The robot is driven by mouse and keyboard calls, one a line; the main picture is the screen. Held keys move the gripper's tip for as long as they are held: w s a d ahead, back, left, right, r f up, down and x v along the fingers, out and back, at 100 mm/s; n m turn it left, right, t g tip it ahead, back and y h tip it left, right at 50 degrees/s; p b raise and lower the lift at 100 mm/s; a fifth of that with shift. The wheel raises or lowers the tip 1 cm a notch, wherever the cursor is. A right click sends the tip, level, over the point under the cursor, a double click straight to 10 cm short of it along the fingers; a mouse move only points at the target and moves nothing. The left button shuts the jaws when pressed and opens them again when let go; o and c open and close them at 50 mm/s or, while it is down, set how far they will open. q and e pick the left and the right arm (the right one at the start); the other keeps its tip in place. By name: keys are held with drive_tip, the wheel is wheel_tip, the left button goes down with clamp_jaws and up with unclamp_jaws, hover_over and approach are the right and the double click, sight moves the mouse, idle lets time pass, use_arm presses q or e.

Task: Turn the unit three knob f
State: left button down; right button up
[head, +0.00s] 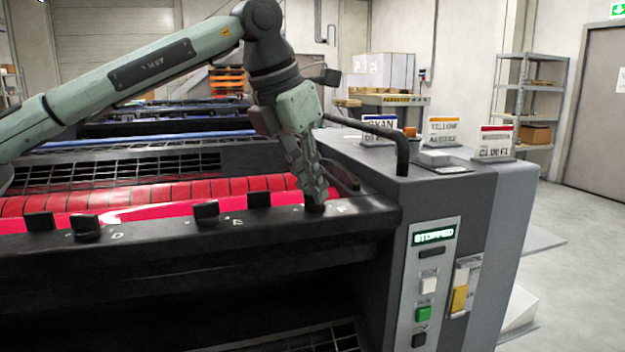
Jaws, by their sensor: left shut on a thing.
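A row of black knobs stands on the dark rail along the front of the red-roller ink unit (150,255). Knob f (314,208) is near the right end of the rail, with a letter that looks like F just to its right. My left gripper (316,196) reaches down from above and is shut on this knob, covering most of it. The knob's pointing direction is hidden. My right gripper is not in view.
Other knobs stand to the left, including one beside the letter E (206,212) and one beside D (87,228). A grey cabinet at right has a display reading STOPPED (433,236) and several buttons. A black bent handle (402,150) rises right of my gripper.

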use_arm(q)
drive_tip(key=shift+m+g+h+p, duration=0.3)
drive_tip(key=shift+m+g+p, duration=0.15)
drive_tip(key=shift+m, duration=0.75)
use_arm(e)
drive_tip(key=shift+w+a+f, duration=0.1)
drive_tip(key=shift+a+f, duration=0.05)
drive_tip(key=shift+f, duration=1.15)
use_arm(q)
drive_tip(key=c, duration=1.6)
unclamp_jaws()
drive_tip(key=v, duration=1.2)
drive_tip(key=shift+d+r, duration=0.1)
drive_tip(key=shift+s, duration=0.1)
